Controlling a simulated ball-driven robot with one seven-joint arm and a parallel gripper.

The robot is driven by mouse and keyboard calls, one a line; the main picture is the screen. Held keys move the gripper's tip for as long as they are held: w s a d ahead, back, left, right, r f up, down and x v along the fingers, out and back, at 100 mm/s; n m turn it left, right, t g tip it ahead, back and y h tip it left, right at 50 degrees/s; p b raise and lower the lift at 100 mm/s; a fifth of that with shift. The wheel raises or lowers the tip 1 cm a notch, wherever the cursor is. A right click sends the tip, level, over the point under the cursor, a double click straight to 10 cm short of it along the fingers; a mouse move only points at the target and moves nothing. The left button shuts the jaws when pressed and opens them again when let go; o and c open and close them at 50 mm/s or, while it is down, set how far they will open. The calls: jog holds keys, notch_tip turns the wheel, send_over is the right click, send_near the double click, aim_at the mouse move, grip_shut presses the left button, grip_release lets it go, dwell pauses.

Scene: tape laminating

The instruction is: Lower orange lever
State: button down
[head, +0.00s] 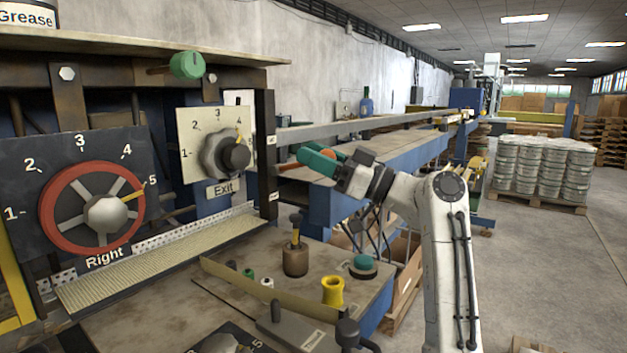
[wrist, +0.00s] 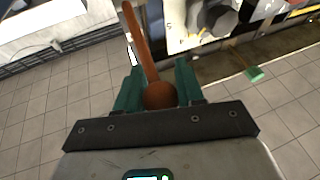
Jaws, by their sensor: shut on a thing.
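The orange lever has a ball knob and a shaft. In the wrist view its knob (wrist: 160,95) sits between the two green fingers of my gripper (wrist: 159,88), and the shaft (wrist: 139,42) runs up and away from it. In the head view the orange knob (head: 328,154) shows just behind my green gripper fingers (head: 320,160), with part of the shaft (head: 292,166) to the left, by the end of the machine frame. My gripper is shut on the knob. The fingers hide part of the lever in the head view.
Below my gripper is a bench with a yellow spool (head: 333,290) and several small knobs. Stacked cans (head: 545,170) stand at right, with open floor before them.

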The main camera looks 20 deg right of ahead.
jog(key=f+b, duration=0.1)
jog(key=b, duration=0.1)
jog(key=f+y+b, duration=0.1)
jog(key=b, duration=0.1)
jog(key=n+t+b, duration=0.1)
jog(key=b, duration=0.2)
jog(key=shift+s+d+f+y, duration=0.2)
jog(key=shift+s+f+y, duration=0.05)
jog(key=shift+f+y, duration=0.15)
jog(key=shift+f+b, duration=0.35)
jog(key=shift+b, duration=0.4)
jog(key=c, duration=0.8)
grip_release()
jog(key=shift+o, duration=0.2)
jog(key=shift+r, duration=0.2)
